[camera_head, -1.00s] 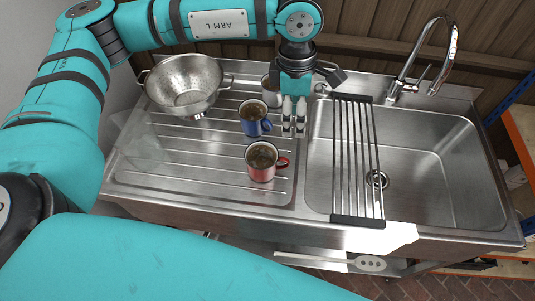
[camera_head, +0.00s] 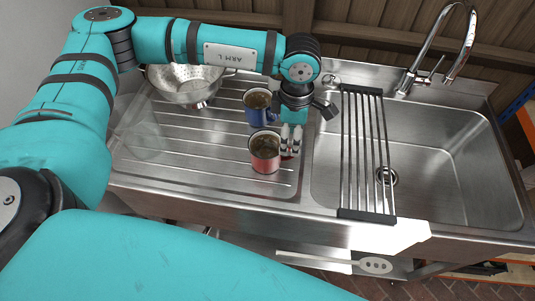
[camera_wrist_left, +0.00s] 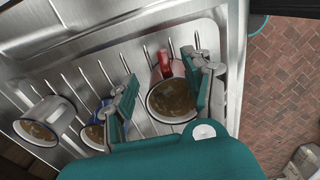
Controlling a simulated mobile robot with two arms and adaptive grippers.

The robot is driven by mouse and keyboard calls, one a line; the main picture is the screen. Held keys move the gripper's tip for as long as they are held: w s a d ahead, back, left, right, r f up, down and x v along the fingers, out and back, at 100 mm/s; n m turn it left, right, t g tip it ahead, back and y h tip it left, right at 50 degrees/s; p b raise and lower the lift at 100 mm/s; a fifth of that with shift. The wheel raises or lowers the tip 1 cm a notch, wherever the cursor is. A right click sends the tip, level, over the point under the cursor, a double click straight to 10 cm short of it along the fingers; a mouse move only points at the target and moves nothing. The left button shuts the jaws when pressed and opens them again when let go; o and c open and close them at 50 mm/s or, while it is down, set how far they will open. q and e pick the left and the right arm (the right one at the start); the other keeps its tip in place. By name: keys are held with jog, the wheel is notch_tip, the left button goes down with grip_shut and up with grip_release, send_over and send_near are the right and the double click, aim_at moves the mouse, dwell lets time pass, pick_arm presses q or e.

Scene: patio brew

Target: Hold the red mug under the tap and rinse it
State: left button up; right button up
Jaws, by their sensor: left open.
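The red mug (camera_head: 265,160) stands upright on the ribbed drainboard with brownish contents in it. In the left wrist view the red mug (camera_wrist_left: 171,100) shows between the two fingers, its handle towards the top. My left gripper (camera_head: 291,140) is open and empty, pointing down at the handle side of the mug. Its fingers in the left wrist view (camera_wrist_left: 163,88) are spread. I cannot tell whether they touch the mug. The chrome tap (camera_head: 467,40) arches over the back of the sink, to the right. My right gripper is out of view.
A blue mug (camera_head: 257,115) stands just behind the red one; a grey mug (camera_wrist_left: 45,122) shows farther left in the wrist view. A colander (camera_head: 185,85) sits at the back left. A black-ended rack (camera_head: 365,150) spans the left part of the sink basin (camera_head: 450,150).

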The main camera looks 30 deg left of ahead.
aim_at(290, 149)
pick_arm(q)
jog(key=f, duration=0.1)
jog(key=f+b, duration=0.1)
jog(key=f, duration=0.2)
jog(key=shift+s+d+f, duration=0.1)
jog(key=shift+s+f, duration=0.15)
jog(key=shift+s, duration=0.05)
grip_shut()
